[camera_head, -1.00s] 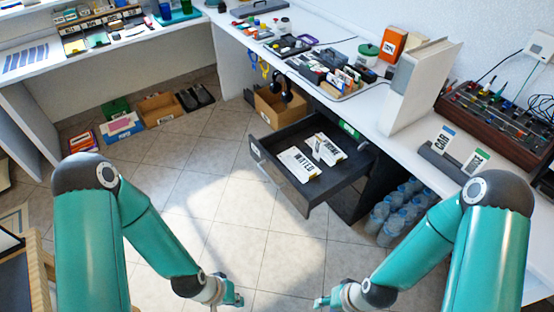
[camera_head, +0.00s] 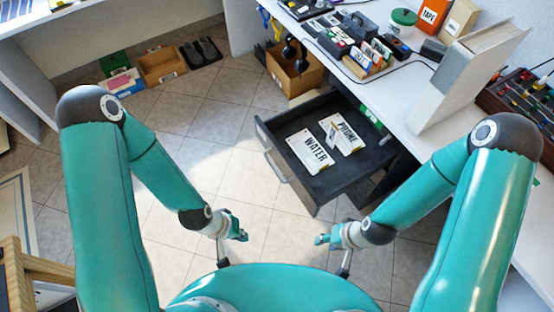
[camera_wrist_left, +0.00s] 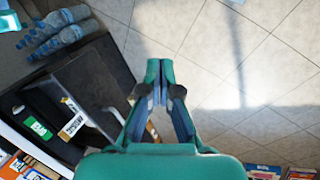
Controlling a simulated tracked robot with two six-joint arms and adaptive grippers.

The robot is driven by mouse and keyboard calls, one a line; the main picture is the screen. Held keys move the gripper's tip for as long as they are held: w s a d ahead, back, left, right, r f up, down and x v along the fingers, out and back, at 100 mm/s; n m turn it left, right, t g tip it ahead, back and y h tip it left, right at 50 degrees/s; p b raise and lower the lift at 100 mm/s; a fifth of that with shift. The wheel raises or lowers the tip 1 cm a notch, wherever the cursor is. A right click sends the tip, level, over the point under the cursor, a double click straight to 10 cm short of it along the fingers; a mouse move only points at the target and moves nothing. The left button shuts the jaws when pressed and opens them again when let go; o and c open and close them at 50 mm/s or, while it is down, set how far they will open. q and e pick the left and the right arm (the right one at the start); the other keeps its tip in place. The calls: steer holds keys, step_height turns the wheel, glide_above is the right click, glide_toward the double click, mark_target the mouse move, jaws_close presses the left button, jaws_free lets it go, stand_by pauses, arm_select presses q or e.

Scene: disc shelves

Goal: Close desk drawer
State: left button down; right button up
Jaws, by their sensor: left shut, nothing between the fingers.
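The dark desk drawer (camera_head: 368,157) is pulled out from under the white desk in the head view. Its front panel (camera_head: 289,172) with a metal handle faces lower left. Cards marked WATER (camera_head: 309,151) and PHONE (camera_head: 343,133) lie inside. My left gripper (camera_head: 240,232) is shut and empty, below left of the drawer front in the picture and apart from it. It also shows in the left wrist view (camera_wrist_left: 159,72), with a dark drawer-like box at left. My right gripper (camera_head: 321,239) is below the drawer's near corner; its jaws are too small to read.
The white desk (camera_head: 413,150) above the drawer carries a large upright book (camera_head: 462,80) and several small items. A cardboard box (camera_head: 293,75) stands on the floor behind the drawer. Bottles (camera_wrist_left: 62,30) lie at upper left in the left wrist view. The tiled floor left of the drawer is clear.

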arm_select(q)
steer(key=n+t+h+b, duration=1.05)
steer(key=n+b, duration=1.25)
steer(key=b, duration=0.9)
glide_toward(283, 158)
steer(key=shift+g, duration=0.25)
steer(key=b+x, duration=0.3)
steer(key=x, duration=0.2)
steer(key=shift+w+d+f, duration=0.2)
steer(key=shift+w+d, duration=0.05)
steer(key=shift+w, duration=0.1)
steer(key=shift+x, duration=0.75)
